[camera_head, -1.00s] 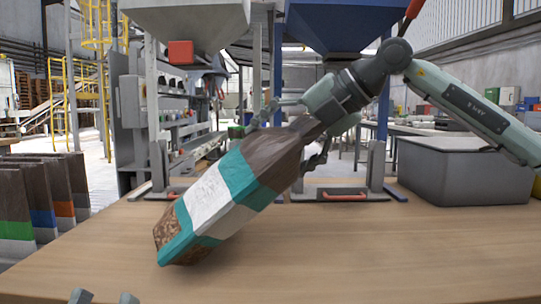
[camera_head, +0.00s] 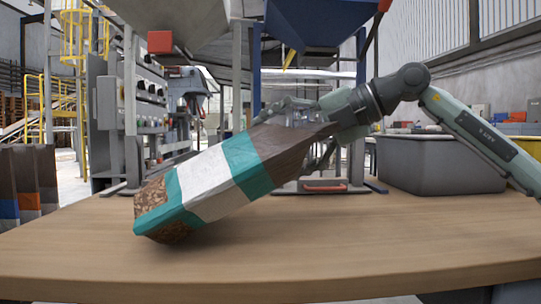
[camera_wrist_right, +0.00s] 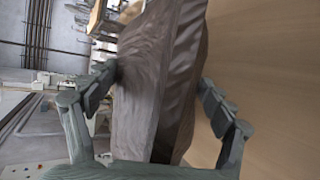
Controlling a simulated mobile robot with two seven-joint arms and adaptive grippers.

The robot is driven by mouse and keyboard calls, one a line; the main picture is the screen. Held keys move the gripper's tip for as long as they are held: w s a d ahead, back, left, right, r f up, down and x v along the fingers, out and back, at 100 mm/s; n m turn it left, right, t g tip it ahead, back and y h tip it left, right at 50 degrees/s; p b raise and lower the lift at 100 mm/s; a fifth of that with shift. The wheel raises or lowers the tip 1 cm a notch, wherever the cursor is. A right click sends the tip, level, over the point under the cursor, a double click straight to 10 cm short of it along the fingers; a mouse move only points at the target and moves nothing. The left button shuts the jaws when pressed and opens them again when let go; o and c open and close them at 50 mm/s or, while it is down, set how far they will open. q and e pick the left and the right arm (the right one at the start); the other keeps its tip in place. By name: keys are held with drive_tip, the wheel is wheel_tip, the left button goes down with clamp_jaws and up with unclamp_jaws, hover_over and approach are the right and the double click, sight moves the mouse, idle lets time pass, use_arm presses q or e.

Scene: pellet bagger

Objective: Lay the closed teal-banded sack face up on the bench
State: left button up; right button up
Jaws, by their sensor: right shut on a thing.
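The teal-banded sack (camera_head: 212,187) is brown with teal and white bands and a speckled end. It is tilted above the wooden bench (camera_head: 320,245), its speckled end low at the left, at or just above the bench top, and its brown end raised at the right. My right gripper (camera_head: 312,140) is shut on the sack near this brown end. In the right wrist view the gripper's fingers (camera_wrist_right: 160,92) stand on both sides of the brown sack. The very tip of the held end is partly hidden by the gripper. My left gripper is not in view now.
A grey bin (camera_head: 440,165) stands at the bench's back right. Dark sacks with coloured bands (camera_head: 22,185) stand off the bench at the left. A hopper machine (camera_head: 313,30) is behind the bench. The bench's front and right are clear.

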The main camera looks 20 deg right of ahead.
drive_tip(key=shift+d+r, duration=0.1)
drive_tip(key=shift+r, duration=0.1)
drive_tip(key=o, duration=1.5)
drive_tip(key=shift+c, duration=0.2)
drive_tip(key=shift+o, duration=0.8)
drive_tip(key=shift+f, duration=0.25)
drive_tip(key=v, duration=1.2)
drive_tip(key=shift+r, duration=0.1)
